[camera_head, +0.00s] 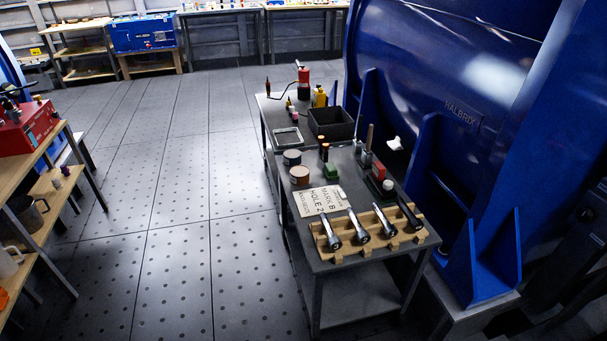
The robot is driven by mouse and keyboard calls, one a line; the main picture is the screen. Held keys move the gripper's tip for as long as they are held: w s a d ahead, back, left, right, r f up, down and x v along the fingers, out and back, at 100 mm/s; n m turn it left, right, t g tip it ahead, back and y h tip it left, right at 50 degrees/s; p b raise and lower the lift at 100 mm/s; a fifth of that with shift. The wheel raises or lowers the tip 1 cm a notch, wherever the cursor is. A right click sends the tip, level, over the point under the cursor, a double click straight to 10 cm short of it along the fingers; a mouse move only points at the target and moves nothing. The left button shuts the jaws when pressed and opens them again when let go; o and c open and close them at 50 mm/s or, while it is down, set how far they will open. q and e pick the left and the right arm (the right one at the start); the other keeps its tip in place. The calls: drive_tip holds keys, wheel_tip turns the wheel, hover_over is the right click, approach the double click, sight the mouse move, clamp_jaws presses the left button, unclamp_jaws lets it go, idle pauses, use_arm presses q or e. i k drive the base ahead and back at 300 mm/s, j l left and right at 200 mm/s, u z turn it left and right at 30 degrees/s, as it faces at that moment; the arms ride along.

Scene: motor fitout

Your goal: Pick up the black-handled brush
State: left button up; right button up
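A grey-topped work table (330,258) stands right of centre, against the blue machine. Near its right edge a thin dark upright handle (359,125) rises from a small grey block or head; it may be the black-handled brush, but it is too small to be sure. Just beside it stands a similar thing with a brownish handle (369,137). Neither of my grippers is in view.
A wooden rack (378,247) with several dark-handled metal tools fills the table's near end. Two tins (299,175), a paper card (318,201), a red block (379,171) and a black bin (331,122) share the tabletop. Open floor (180,220) lies left.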

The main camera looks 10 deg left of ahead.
sight(360, 116)
drive_tip(key=i+j, duration=0.2)
drive_tip(key=j, duration=0.15)
drive_tip(key=i+j+z, duration=0.15)
drive_tip(key=j, duration=0.25)
drive_tip(key=i+j, duration=0.2)
drive_tip(key=j, duration=0.15)
drive_tip(key=i+j+z, duration=0.15)
drive_tip(key=j, duration=0.25)
drive_tip(key=i+j, duration=0.15)
drive_tip(key=j, duration=0.25)
drive_tip(key=i+j+z, duration=0.15)
drive_tip(key=j, duration=0.25)
